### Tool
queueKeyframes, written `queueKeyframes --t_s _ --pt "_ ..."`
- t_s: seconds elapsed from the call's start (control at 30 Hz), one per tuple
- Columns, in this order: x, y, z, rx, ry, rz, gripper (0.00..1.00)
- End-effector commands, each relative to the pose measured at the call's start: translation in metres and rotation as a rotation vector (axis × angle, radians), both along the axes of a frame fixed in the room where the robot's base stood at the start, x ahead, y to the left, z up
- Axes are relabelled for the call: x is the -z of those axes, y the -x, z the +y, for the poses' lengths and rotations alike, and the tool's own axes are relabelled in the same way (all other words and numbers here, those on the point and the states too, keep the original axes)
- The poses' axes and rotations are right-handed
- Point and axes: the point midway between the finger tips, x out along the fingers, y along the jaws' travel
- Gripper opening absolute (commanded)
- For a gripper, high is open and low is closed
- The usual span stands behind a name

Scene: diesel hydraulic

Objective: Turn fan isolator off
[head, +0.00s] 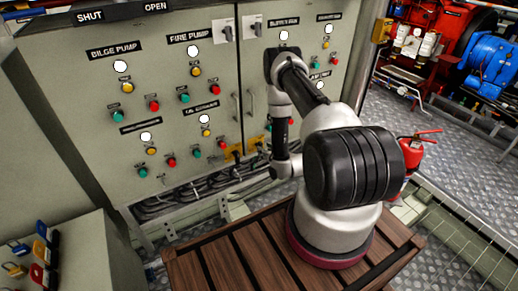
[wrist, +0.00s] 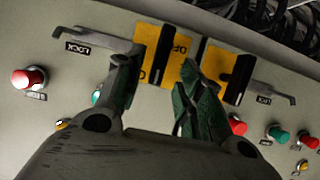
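Two isolators with yellow plates and black handles sit low on the grey panel. In the wrist view, the left isolator (wrist: 146,42) has its handle (wrist: 160,57) between the two fingers of my gripper (wrist: 158,68). The gripper is open; contact with the handle cannot be told. The right isolator (wrist: 214,62) has its black handle (wrist: 239,78) just right of the right finger. The head view shows the left plate (head: 231,153) and right plate (head: 256,147) beside my wrist. I cannot read which one is the fan isolator. Part of the lettering is hidden by the handle and fingers.
Black cables (head: 195,194) run below the panel. A grey cabinet with padlocks (head: 39,253) stands left; a red extinguisher (head: 411,153) stands right.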

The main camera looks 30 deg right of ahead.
Motion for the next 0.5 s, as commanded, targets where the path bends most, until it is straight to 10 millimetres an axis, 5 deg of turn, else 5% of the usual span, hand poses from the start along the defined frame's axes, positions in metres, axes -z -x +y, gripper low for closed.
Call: queueKeyframes --t_s 0.23,0.5 --pt "0.016 -0.039 0.002 -0.001 0.001 -0.001 0.38" --pt "0.023 -0.054 0.003 -0.001 -0.001 0.003 0.38"
